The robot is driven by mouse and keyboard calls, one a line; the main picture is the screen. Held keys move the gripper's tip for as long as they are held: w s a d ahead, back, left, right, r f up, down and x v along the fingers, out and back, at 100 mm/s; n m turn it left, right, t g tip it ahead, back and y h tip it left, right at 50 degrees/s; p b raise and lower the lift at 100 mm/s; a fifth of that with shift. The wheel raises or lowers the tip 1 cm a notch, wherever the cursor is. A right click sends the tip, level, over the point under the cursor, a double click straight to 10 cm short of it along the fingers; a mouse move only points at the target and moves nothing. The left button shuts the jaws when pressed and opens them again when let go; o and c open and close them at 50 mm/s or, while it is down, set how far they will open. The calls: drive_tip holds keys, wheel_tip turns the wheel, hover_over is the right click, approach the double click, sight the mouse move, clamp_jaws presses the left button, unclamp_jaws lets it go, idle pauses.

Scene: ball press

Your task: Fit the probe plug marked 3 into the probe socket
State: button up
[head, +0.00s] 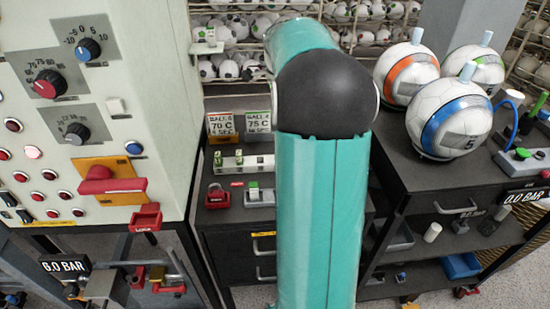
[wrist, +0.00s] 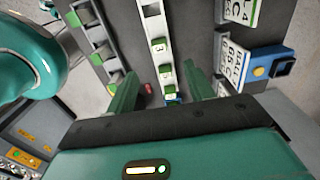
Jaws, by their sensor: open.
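My gripper (wrist: 160,76) is open in the wrist view, with its two teal fingers apart. A white rack strip (wrist: 151,27) runs up between them. Small white plugs with green parts sit along it; one plug (wrist: 158,45) is beyond the fingertips and another (wrist: 163,69) is between them. Nothing appears gripped. Their numbers are too small to read, so I cannot tell which is plug 3. In the head view a pale rack (head: 232,166) with similar green-marked plugs stands on the dark cabinet. There my arm hides the gripper. I cannot identify the probe socket with certainty.
A second strip (wrist: 86,15) with green pieces lies left of the first. Cards (head: 258,121) stand behind the rack, and a red padlock (head: 216,195) lies in front. A control panel (head: 90,110) rises at left. Balls (head: 447,120) sit on the right cart.

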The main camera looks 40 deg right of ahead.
drive_tip(key=f, duration=0.6)
drive_tip(key=shift+s+d+f, duration=0.15)
drive_tip(key=shift+s+f, duration=0.05)
drive_tip(key=shift+f, duration=0.05)
drive_tip(key=shift+w+f, duration=0.1)
drive_tip(key=shift+f, duration=0.9)
wheel_tip(320, 180, down, 4)
drive_tip(key=shift+f, duration=0.1)
drive_tip(key=c, duration=1.1)
